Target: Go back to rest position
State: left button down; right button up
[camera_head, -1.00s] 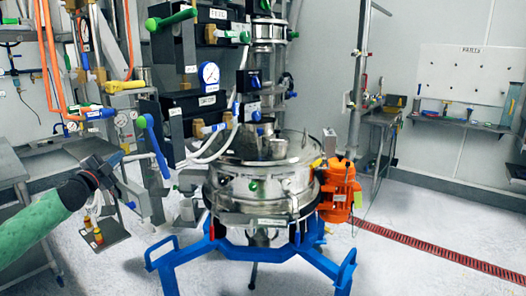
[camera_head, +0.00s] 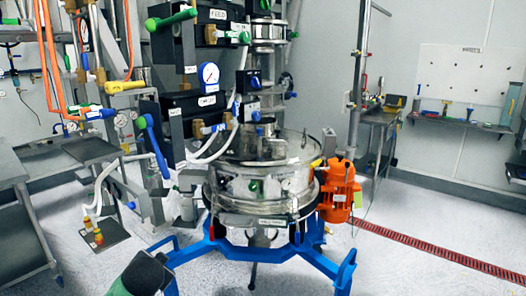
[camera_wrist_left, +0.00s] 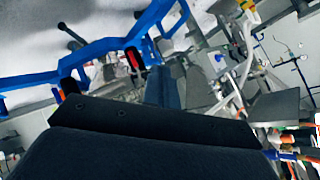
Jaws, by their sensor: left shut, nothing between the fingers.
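My left gripper (camera_wrist_left: 165,88) shows in the left wrist view as a dark body with narrow fingers, shut and empty. In the head view only a dark part of my left wrist and a bit of green sleeve show at the bottom edge, left of centre, in front of the sifter's blue frame. The steel sifter (camera_head: 262,185) stands upright at the centre on its blue frame (camera_head: 205,250). My right gripper is in neither view.
An orange motor (camera_head: 340,190) sits at the sifter's right side. Hoses, valves and a blue-rimmed gauge (camera_head: 209,73) are above left. A grey table (camera_head: 12,165) is at the left edge. The floor at right, with a red drain grate (camera_head: 440,255), is clear.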

pick_arm(q)
jog(key=s+d+f+n+g+h, duration=0.1)
jog(key=s+d+f+g, duration=0.1)
jog(key=s+d+f, duration=0.3)
jog(key=s+d+f+n+g+h, duration=0.1)
jog(key=s+d+f, duration=0.4)
jog(key=s+f, duration=0.6)
jog(key=s+d+f+n+g+h, duration=0.1)
jog(key=s+d+f+g, duration=0.4)
jog(key=s, duration=1.7)
notch_tip(320, 180, down, 4)
jog(key=shift+d+h, duration=0.6)
jog(key=shift+h, duration=0.3)
jog(key=shift+s+n, duration=0.15)
jog(key=shift+n, duration=0.15)
